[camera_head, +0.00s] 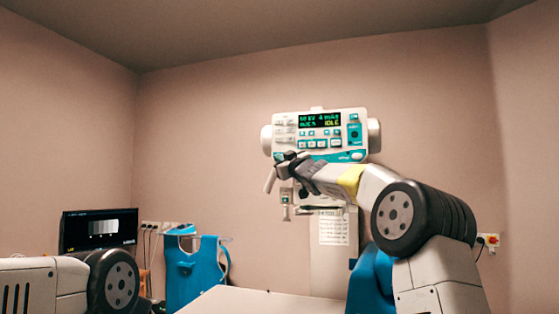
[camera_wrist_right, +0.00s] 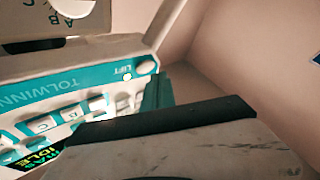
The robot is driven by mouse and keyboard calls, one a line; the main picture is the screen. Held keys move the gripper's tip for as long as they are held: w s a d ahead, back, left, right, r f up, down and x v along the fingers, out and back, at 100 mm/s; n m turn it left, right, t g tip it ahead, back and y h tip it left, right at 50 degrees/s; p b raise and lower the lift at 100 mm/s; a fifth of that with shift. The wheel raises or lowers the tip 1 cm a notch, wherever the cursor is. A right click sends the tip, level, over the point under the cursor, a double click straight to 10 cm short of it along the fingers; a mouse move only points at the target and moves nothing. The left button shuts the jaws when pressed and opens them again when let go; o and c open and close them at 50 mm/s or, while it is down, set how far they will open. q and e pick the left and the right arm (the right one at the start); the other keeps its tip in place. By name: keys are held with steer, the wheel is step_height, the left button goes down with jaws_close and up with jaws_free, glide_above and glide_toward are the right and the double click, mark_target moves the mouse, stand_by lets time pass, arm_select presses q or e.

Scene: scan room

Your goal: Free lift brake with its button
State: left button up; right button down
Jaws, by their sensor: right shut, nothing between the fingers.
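The control panel (camera_head: 345,122) hangs on the back wall, with a green display, rows of buttons and teal trim. In the right wrist view the panel (camera_wrist_right: 60,62) shows close up and tilted. The word LIFT stands near its corner, beside a round pale lift button (camera_wrist_right: 146,68) with a small light by it. Nothing touches that button in this view. My right gripper (camera_head: 283,158) is shut and empty, in front of the panel's lower left edge in the head view. Whether it touches the panel I cannot tell. My left gripper is out of view.
A monitor (camera_head: 98,230) and a blue apron-like item (camera_head: 195,270) stand at the left. A pale table top (camera_head: 255,302) lies at the bottom. A printed sheet (camera_head: 333,228) hangs below the panel.

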steer(key=s, duration=0.1)
steer(key=s+a, duration=0.1)
steer(key=s, duration=0.2)
steer(key=shift+s+a, duration=0.3)
steer(key=shift+s, duration=0.1)
stand_by(0.7)
steer(key=s+d+f+m+g+h, duration=0.4)
steer(key=s+d+f, duration=0.2)
steer(key=s+f, duration=0.5)
steer(key=s+d+f+m+g+h, duration=0.3)
steer(key=s+d+f, duration=0.4)
steer(key=s+f, duration=0.35)
steer(key=s+f+m+g, duration=0.1)
steer(key=s+f+g, duration=0.2)
steer(key=s+f, duration=0.6)
steer(key=s+d+f+m+g, duration=0.1)
steer(key=s+f+m+g, duration=0.1)
steer(key=s+f, duration=0.7)
steer(key=s+g, duration=0.1)
steer(key=s, duration=0.4)
steer(key=shift+s+f, duration=0.25)
